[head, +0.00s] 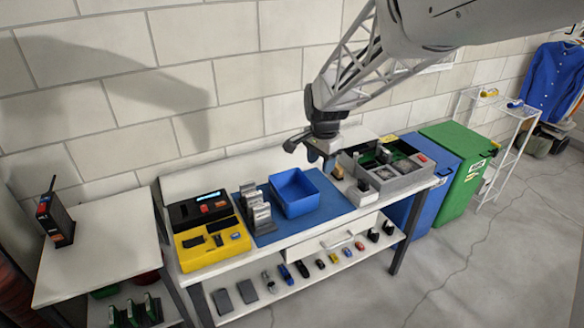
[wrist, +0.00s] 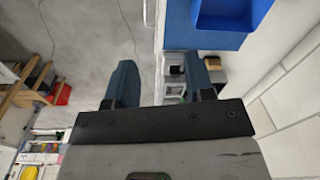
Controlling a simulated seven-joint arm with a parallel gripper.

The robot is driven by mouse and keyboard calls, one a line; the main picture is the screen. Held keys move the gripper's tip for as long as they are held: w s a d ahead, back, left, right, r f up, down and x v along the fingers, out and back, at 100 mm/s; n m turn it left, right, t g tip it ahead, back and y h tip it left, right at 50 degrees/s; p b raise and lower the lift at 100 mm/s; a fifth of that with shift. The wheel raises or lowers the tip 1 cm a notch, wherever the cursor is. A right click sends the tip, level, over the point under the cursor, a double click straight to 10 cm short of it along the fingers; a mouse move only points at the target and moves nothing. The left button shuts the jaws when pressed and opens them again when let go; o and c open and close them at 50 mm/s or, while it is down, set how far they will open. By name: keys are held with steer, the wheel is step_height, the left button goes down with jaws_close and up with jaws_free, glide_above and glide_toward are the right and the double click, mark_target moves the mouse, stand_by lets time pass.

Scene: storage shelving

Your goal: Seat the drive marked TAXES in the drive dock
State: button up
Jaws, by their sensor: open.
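My gripper (head: 314,158) is open and empty, above the right part of the workbench, between the blue bin and the grey tray. In the wrist view its two dark fingers (wrist: 161,80) are spread, with grey floor and the bench edge beyond them. Grey upright pieces with pale labels (head: 258,212) stand on the blue mat; the labels are too small to read, so I cannot tell which is TAXES. Left of them is a black unit with a lit display (head: 203,207), with a yellow slotted block (head: 212,244) before it. I cannot tell for sure which is the drive dock.
A blue bin (head: 297,193) stands on the blue mat (head: 262,237). A grey compartment tray (head: 400,183) with small parts is at the bench's right end. The lower shelf (head: 262,301) holds several small items. Blue and green bins (head: 459,160) stand right of the bench.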

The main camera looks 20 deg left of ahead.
steer(key=w+a+f+m, duration=0.1)
steer(key=w+a+f, duration=0.2)
steer(key=a+f, duration=0.55)
steer(key=m, duration=0.2)
glide_toward(254, 194)
steer(key=shift+g, duration=0.4)
steer(key=f, duration=0.5)
steer(key=shift+w+a, duration=0.25)
steer(key=shift+a, duration=0.05)
steer(key=shift+f, duration=0.1)
steer(key=shift+f, duration=1.3)
steer(key=shift+d+f, duration=0.1)
steer(key=shift+f, duration=2.5)
steer(key=shift+w, duration=0.1)
jaws_close()
